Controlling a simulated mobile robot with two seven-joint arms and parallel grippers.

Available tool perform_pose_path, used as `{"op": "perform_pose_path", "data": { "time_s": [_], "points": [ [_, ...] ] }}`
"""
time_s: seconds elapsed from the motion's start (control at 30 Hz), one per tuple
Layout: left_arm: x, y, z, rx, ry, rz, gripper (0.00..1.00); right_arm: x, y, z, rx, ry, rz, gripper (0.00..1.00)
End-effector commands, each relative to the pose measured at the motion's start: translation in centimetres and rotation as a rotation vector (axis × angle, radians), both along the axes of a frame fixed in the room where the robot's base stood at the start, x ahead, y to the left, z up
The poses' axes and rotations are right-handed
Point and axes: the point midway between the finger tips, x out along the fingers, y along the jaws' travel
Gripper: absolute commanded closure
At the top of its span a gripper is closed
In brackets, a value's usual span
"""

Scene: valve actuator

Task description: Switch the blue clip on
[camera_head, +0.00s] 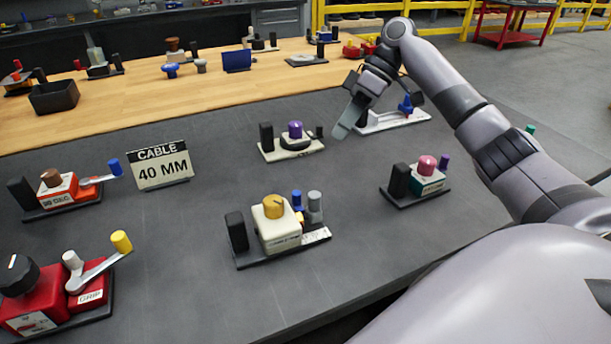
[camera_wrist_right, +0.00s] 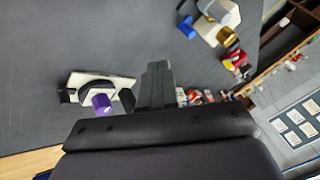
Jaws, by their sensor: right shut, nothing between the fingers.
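A blue upright part (camera_head: 406,103) sits on a pale base (camera_head: 395,121) toward the back right of the grey bench. It is the blue piece nearest my right gripper; whether it is the clip I cannot tell for sure. My right gripper (camera_head: 346,121) is shut and empty, pointing down just left of that base, and partly covers its left end. In the right wrist view the closed fingers (camera_wrist_right: 157,82) show beside a purple-knobbed device (camera_wrist_right: 102,101). My left gripper is not in view.
The purple-knobbed device (camera_head: 296,130) stands left of my gripper. A yellow-knobbed device (camera_head: 273,208) and a pink-knobbed device (camera_head: 427,165) are nearer. A "CABLE 40 MM" sign (camera_head: 163,170), an orange device (camera_head: 59,188) and a red grip device (camera_head: 45,298) stand left.

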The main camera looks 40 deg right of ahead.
Motion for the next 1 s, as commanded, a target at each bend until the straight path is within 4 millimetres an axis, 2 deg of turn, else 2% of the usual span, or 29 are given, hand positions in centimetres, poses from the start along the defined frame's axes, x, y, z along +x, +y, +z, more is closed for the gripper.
{"op": "perform_pose_path", "data": {
  "time_s": [0.17, 0.27, 0.7, 1.0],
  "points": [
    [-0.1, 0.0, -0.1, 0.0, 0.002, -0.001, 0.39, 0.0, 0.2, -0.3, -0.001, 0.001, 0.001, 1.0],
    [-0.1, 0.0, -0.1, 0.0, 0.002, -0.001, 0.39, 0.1, 0.8, -1.1, 0.0, 0.002, 0.001, 1.0],
    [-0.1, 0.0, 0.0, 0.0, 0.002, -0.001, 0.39, 0.8, 6.3, -8.4, 0.0, 0.004, 0.003, 1.0],
    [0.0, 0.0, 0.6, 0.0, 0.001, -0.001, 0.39, -0.8, 8.7, -8.0, -0.002, 0.0, 0.001, 1.0]
  ]
}}
